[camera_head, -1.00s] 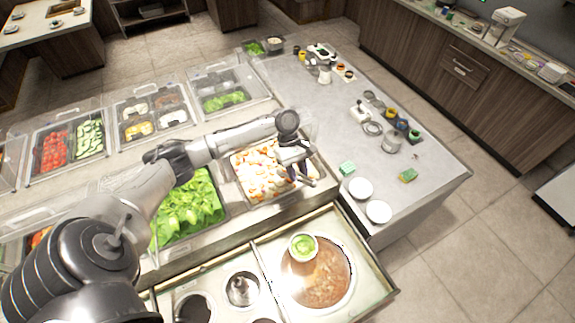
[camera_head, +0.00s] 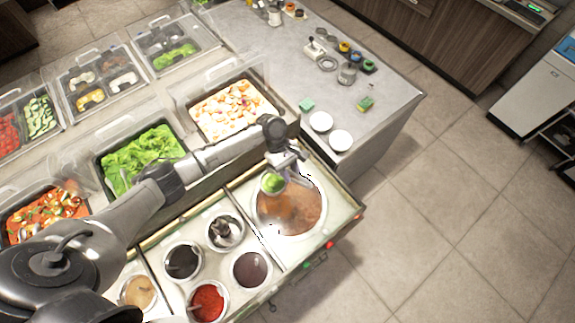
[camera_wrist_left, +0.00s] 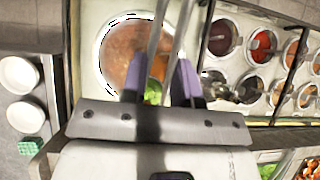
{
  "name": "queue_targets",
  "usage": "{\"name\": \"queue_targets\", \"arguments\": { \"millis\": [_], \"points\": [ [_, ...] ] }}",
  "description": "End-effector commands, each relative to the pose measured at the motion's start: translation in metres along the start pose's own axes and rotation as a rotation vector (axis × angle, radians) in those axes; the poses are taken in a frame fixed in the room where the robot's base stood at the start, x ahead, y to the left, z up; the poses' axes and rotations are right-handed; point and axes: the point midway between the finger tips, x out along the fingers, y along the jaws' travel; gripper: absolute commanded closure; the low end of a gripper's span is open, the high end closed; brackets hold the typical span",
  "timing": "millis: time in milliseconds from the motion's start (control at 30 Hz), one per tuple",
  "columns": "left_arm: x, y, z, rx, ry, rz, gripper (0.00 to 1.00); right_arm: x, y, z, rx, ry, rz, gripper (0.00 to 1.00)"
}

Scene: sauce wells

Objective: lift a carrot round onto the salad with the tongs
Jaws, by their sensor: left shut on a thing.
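My left gripper (camera_head: 287,163) is shut on the tongs (camera_wrist_left: 155,45), whose two metal arms run out between its purple fingers in the left wrist view. In the head view it hangs by the small bowl of green salad (camera_head: 273,183), over the upper edge of the large brown soup well (camera_head: 291,208). In the wrist view, fingers and tongs partly cover the salad (camera_wrist_left: 154,92). I cannot make out a carrot round at the tong tips. A pan of mixed white and orange pieces (camera_head: 230,111) lies behind the arm; I cannot tell whether it holds carrot. My right gripper is not in view.
Sauce wells, including a red one (camera_head: 207,301) and a dark one (camera_head: 183,261), sit left of the soup. A pan of lettuce (camera_head: 140,157) lies behind.

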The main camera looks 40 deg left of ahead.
Motion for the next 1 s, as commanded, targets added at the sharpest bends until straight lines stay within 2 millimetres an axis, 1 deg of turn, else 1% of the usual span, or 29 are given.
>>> {"name": "queue_targets", "arguments": {
  "millis": [100, 200, 667, 867, 1000],
  "points": [
    [0.001, 0.001, -0.008, -0.011, -0.001, 0.009, 1.00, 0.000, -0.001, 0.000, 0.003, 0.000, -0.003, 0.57],
    [0.001, 0.003, -0.012, -0.018, -0.002, 0.015, 1.00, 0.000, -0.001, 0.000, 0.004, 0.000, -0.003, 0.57],
    [0.002, 0.004, -0.013, -0.027, -0.002, 0.021, 1.00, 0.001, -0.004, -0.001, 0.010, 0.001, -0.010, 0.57],
    [0.007, 0.004, -0.017, -0.027, -0.002, 0.021, 1.00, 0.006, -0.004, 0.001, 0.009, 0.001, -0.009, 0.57],
    [0.013, 0.004, -0.022, -0.027, -0.002, 0.021, 1.00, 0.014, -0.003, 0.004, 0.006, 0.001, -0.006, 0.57]
  ]
}}
